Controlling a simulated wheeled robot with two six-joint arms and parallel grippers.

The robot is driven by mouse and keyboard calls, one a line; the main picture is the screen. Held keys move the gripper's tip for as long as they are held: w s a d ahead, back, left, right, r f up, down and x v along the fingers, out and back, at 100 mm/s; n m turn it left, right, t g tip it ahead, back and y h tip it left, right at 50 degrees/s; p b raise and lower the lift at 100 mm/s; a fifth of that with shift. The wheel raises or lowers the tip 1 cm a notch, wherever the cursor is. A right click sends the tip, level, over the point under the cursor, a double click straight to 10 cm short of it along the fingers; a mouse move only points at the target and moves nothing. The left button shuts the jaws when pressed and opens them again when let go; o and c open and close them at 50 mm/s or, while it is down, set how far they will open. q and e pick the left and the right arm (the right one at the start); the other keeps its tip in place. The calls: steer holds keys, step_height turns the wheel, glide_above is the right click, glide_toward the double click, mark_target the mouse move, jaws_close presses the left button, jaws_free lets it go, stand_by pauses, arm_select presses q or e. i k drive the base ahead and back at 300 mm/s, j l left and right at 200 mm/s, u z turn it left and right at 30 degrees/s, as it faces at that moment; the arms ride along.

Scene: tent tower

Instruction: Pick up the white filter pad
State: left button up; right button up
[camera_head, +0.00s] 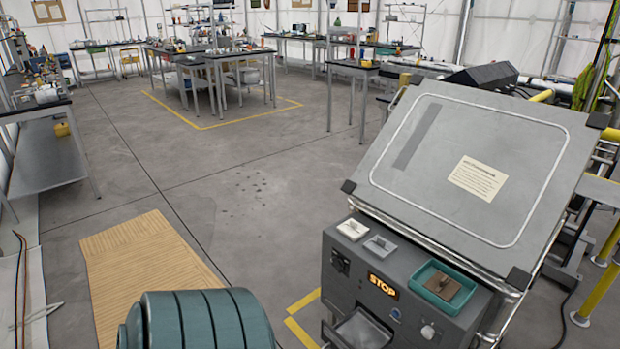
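A small white square pad (353,229), which looks like the white filter pad, lies on the top ledge of a dark grey machine (345,285) at the lower right. A darker mark shows on its middle. A grey square pad (380,246) lies just to its right, apart from it. A teal tray (420,282) with a brown piece (442,286) in it sits farther right on the same ledge. Neither of my grippers shows in the head view.
A large tilted grey panel (510,135) rises behind the ledge. A teal ribbed cylinder (200,325) stands at the bottom. The floor at left centre is open, with a tan mat (145,262). Workbenches stand behind.

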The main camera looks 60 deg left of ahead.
mark_target(353, 230)
steer(key=u, duration=1.75)
